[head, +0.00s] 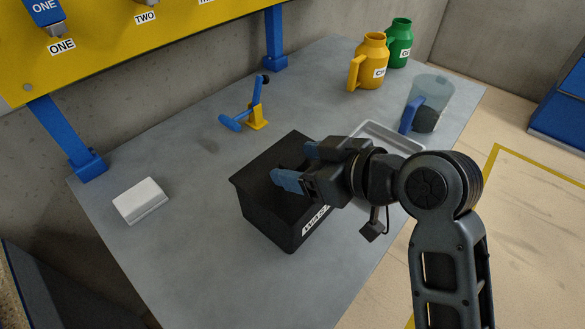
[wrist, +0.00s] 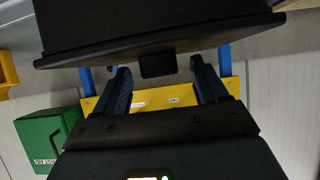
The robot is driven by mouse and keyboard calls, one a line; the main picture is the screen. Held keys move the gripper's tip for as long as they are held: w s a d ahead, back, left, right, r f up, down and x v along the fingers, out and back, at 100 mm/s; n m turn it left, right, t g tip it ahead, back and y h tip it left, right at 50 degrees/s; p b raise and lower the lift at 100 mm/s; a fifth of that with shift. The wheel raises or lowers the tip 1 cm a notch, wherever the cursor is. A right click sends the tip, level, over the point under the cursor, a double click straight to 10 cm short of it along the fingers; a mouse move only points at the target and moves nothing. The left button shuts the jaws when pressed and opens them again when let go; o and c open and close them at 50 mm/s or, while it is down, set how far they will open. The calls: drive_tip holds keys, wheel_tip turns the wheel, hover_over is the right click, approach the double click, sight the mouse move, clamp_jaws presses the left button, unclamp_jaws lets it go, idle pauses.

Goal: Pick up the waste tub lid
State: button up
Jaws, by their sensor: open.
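The black waste tub (head: 268,217) stands on the grey table with a white label on its front, partly behind my gripper. Its flat black lid (head: 262,170) appears to lie on top. In the wrist view the dark lid (wrist: 160,52) spans the top of the picture, with a small black block like a handle (wrist: 157,66) sticking out from it. My gripper (head: 291,162) is over the tub, its blue fingers open. In the wrist view the fingers (wrist: 160,70) stand apart on either side of the handle, with visible gaps. I cannot make out the handle clearly in the head view.
A white box (head: 141,201) lies at left. A blue and yellow tool (head: 248,112) stands behind the tub. A yellow jug (head: 370,62), a green jug (head: 400,42) and a clear jug (head: 430,100) stand at the back right. A tray (head: 390,135) is partly behind my arm.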

drive_tip(key=shift+c, duration=0.2)
drive_tip(key=c, duration=1.2)
drive_tip(key=shift+o, duration=0.2)
drive_tip(key=shift+r, duration=0.1)
